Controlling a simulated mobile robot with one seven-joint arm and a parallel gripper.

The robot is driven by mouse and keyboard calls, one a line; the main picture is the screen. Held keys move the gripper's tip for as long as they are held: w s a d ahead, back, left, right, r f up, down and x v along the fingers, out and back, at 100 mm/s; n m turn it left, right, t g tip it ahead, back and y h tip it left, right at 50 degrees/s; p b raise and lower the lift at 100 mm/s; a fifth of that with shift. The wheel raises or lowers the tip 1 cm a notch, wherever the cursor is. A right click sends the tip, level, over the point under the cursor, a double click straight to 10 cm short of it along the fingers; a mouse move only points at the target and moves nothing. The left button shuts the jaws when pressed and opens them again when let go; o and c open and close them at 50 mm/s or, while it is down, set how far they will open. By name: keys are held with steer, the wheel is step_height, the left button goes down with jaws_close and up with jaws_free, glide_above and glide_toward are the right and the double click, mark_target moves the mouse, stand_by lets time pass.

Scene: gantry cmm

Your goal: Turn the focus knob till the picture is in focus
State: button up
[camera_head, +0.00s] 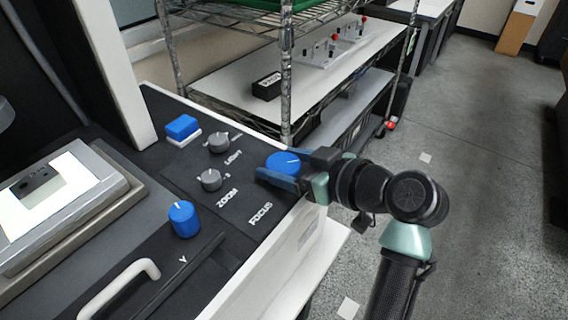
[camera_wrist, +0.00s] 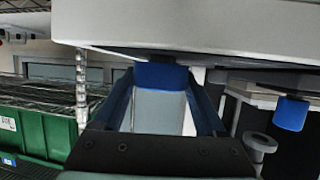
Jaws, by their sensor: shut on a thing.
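The focus knob (camera_head: 284,161) is a round blue dial with a pale pointer line, at the right edge of the dark control panel (camera_head: 240,190), by the word FOCUS. My gripper (camera_head: 278,172) reaches in from the right and is shut on this knob, its blue fingers on either side. In the wrist view, the focus knob (camera_wrist: 161,76) sits between the fingertips, under the pale panel body (camera_wrist: 200,25). A bright lit plate (camera_head: 75,185) at the left carries a small dark shape; its sharpness cannot be judged.
The zoom knob (camera_head: 210,179) and light knob (camera_head: 219,142) are grey, left of the focus knob. A blue Y knob (camera_head: 183,218), a blue button (camera_head: 182,126) and a white handle (camera_head: 120,285) are near. A wire rack (camera_head: 287,85) stands close behind. Open floor (camera_head: 480,190) lies right.

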steer(key=shift+n+g+y, duration=0.3)
steer(key=shift+n+g, duration=0.2)
steer(key=o, duration=1.3)
steer(key=v, duration=1.3)
steer(key=shift+w+d+f, duration=0.1)
steer(key=shift+d, duration=0.05)
